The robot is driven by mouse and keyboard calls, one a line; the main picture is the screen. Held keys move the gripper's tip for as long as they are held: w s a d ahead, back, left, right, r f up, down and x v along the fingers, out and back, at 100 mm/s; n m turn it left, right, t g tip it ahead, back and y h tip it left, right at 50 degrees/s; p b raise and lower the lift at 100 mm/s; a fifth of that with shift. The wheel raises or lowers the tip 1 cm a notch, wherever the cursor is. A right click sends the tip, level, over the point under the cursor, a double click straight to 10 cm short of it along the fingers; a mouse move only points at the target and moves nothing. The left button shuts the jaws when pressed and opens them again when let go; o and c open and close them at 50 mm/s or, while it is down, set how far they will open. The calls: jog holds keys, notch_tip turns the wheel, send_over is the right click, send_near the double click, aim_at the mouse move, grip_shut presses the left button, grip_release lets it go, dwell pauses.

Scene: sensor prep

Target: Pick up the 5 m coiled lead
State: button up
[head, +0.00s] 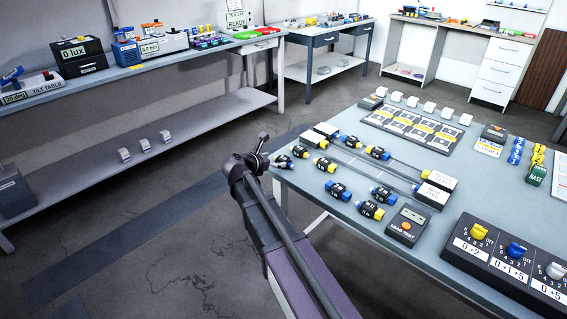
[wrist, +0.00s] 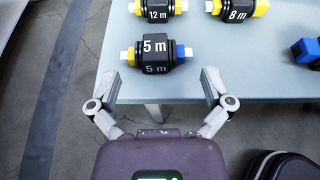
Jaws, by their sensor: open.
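The 5 m coiled lead (wrist: 155,55) is a black coil marked "5 m" in white. In the head view my gripper (head: 262,143) is beside that corner, partly hidden by my arm.
A 12 m lead (wrist: 157,14) and an 8 m lead (wrist: 238,14) lie just beyond the 5 m lead. A blue-ended lead (wrist: 307,50) is to the right. The table (head: 330,205) also holds a lead test meter (head: 406,226). Open floor lies left of the table.

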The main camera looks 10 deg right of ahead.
aim_at(283, 158)
jog(key=b+x, duration=0.1)
jog(key=x, duration=0.3)
jog(key=shift+w+a+f+b, duration=0.2)
jog(key=shift+a+b, duration=0.1)
jog(key=shift+b, duration=0.1)
jog(key=shift+w+d+f, duration=0.1)
jog(key=shift+w+d, duration=0.2)
jog(key=shift+d, duration=0.2)
jog(key=c, duration=1.2)
